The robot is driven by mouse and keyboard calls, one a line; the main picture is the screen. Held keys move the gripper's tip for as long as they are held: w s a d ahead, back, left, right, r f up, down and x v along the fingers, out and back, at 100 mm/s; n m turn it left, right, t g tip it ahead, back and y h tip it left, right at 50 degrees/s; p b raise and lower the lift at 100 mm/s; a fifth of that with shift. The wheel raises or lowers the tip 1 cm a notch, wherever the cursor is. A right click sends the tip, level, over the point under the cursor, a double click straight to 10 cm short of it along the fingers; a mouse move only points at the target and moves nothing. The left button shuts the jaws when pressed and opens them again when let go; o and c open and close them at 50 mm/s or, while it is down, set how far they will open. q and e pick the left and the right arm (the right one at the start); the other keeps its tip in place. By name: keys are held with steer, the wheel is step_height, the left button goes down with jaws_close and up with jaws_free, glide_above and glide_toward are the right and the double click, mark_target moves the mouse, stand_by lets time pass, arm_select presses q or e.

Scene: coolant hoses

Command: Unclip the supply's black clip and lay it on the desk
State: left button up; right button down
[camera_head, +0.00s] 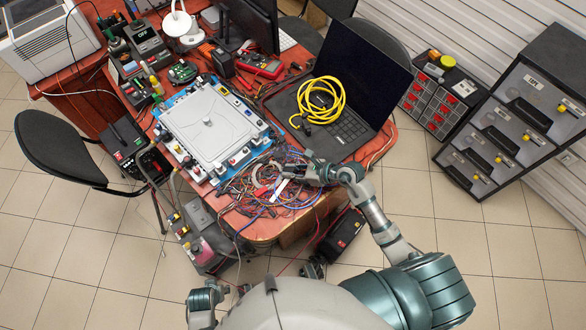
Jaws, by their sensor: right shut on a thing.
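My right gripper (300,170) is at the front edge of the red desk (268,228), low over a tangle of thin wires (245,192). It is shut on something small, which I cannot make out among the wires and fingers. A small red piece (261,191) and a white strip (279,189) lie near its fingertips. I cannot pick out the black clip for certain. A black boxed unit with red parts (125,147) stands left of the desk and may be the supply. My left gripper does not show; only part of my left arm shows at the bottom.
An open laptop (349,128) with a coiled yellow cable (321,100) on it is behind my right gripper. A white panel on a blue frame (208,120) fills the desk's middle. Tools crowd the back. A black chair (55,147) is at left, drawer cabinets (520,115) at right.

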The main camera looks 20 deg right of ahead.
steer(key=shift+a+r, duration=0.15)
steer(key=shift+a, duration=0.75)
steer(key=c, duration=1.1)
jaws_free()
steer(key=shift+a+r, duration=0.1)
steer(key=shift+a, duration=0.35)
steer(key=shift+o, duration=0.6)
steer(key=shift+d, duration=1.2)
steer(key=v, duration=0.7)
steer(key=shift+s+a+r, duration=0.1)
steer(key=shift+s+r, duration=0.3)
steer(key=shift+s, duration=0.15)
steer(key=d, duration=0.1)
steer(key=s+d+r, duration=0.1)
steer(key=d, duration=0.1)
steer(key=shift+s+r, duration=0.1)
steer(key=shift+s, duration=0.1)
steer(key=shift+d, duration=0.4)
steer(key=shift+a+r, duration=0.15)
steer(key=shift+a, duration=0.55)
